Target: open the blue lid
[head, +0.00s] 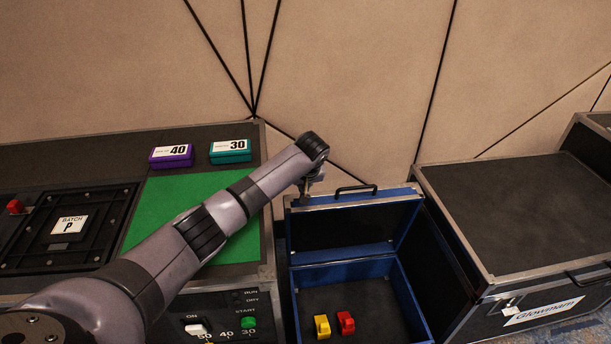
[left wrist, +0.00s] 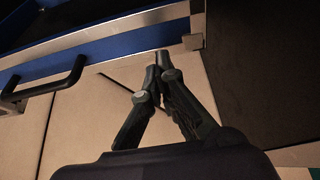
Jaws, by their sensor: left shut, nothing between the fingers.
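The blue lid (head: 385,216) belongs to a blue case (head: 412,300) and stands raised, with the case open beneath it. Its black handle (head: 355,190) is on the top edge, and it also shows in the left wrist view (left wrist: 45,88). My left gripper (head: 309,190) is at the lid's upper left corner in the head view, partly hidden by my wrist. In the left wrist view its fingers (left wrist: 160,58) are together and empty, close to the lid's metal corner; contact cannot be told. My right gripper is not in view.
A yellow block (head: 322,326) and a red block (head: 346,322) lie in the case. A bench with a green mat (head: 162,205), a purple box (head: 171,156) and a teal box (head: 230,151) is left. A black flight case (head: 515,205) stands right. A wall is behind.

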